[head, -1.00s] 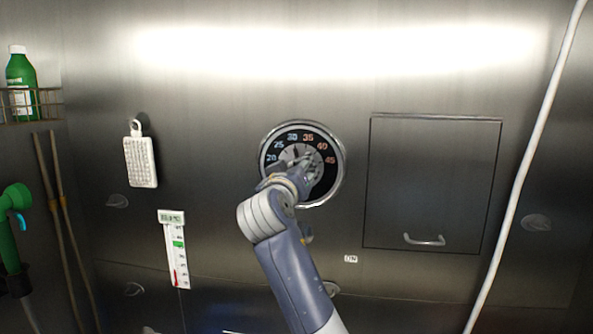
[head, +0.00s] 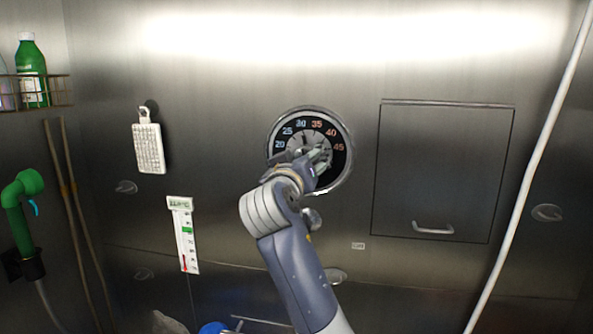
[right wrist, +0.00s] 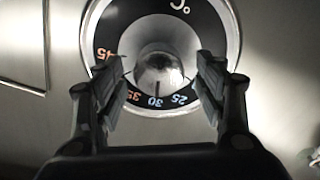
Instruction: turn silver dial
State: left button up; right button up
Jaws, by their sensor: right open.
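The silver dial is a round metal knob in the middle of a black scale with numbers from 20 to 45 and a bright rim (head: 345,172) on the steel wall. In the right wrist view the shiny knob (right wrist: 158,72) sits between my right gripper's two fingers (right wrist: 157,82), which are apart on either side of it. In the head view my right gripper (head: 312,160) is in front of the dial and hides part of it. I cannot tell whether a finger touches the knob. My left gripper is not in view.
A panel with a handle (head: 433,228) is right of the dial, and a white hose (head: 530,165) hangs beyond it. Left are a white brush-like pad (head: 149,149), a thermometer (head: 186,238), a green sprayer (head: 18,205) and a basket with a green bottle (head: 31,70).

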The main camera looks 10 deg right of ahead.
jog(key=v, duration=0.9)
jog(key=shift+s, duration=0.35)
jog(key=shift+a, duration=0.1)
